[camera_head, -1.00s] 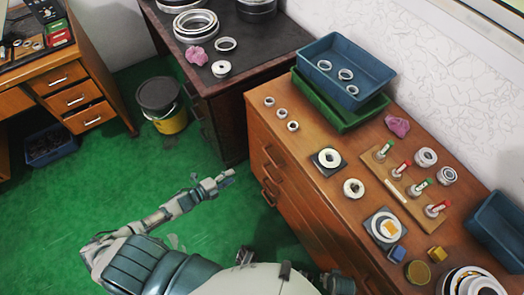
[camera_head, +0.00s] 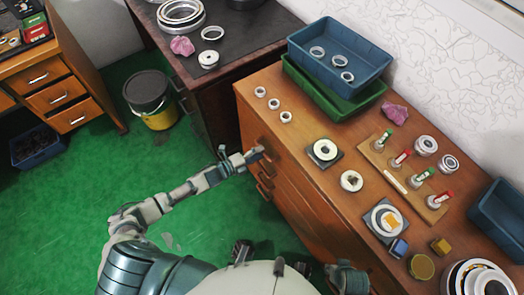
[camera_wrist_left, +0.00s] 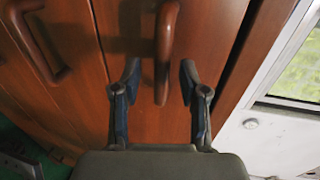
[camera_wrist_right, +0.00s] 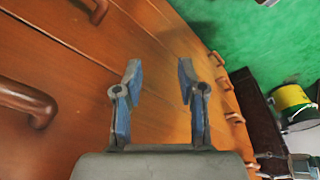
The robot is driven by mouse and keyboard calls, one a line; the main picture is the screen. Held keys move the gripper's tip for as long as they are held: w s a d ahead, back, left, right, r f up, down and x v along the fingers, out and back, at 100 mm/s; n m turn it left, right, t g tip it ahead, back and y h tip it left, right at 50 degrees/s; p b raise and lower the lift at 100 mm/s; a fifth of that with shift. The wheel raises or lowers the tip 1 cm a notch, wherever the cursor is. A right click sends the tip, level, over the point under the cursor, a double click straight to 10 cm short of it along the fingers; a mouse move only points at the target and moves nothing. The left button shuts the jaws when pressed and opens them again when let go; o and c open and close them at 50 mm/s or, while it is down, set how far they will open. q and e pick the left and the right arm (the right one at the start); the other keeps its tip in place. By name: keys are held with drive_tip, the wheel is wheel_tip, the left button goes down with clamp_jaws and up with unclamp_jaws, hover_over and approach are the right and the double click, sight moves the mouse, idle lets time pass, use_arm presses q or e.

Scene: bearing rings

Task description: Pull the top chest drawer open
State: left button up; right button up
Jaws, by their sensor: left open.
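The wooden chest (camera_head: 320,215) has its drawer fronts facing my left arm. In the head view my left gripper (camera_head: 256,154) is at the upper part of the chest front. In the left wrist view its two fingers (camera_wrist_left: 158,85) are open, one on each side of the brown top drawer handle (camera_wrist_left: 166,40). I cannot tell whether they touch it. The top drawer front (camera_wrist_left: 125,40) looks closed. In the right wrist view my right gripper (camera_wrist_right: 158,85) is open and empty, facing the chest front, with a handle (camera_wrist_right: 28,100) to its left.
The chest top carries a blue tray (camera_head: 375,70) on a green tray (camera_head: 310,90), small rings, bearings and a wooden pin board (camera_head: 375,160). A dark-topped desk (camera_head: 235,60) stands behind. A yellow bucket (camera_head: 160,120) is on the green floor.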

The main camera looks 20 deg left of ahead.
use_arm(q)
drive_tip(key=shift+x, duration=1.4)
drive_tip(key=shift+s+d, duration=0.15)
drive_tip(key=shift+d, duration=0.05)
use_arm(e)
drive_tip(key=shift+s+d+r, duration=0.2)
drive_tip(key=shift+d+r, duration=0.15)
drive_tip(key=shift+r, duration=0.25)
use_arm(q)
drive_tip(key=shift+a, duration=0.1)
drive_tip(key=shift+a, duration=0.2)
clamp_jaws()
drive_tip(key=shift+s+d, duration=0.1)
use_arm(e)
drive_tip(key=shift+a, duration=0.2)
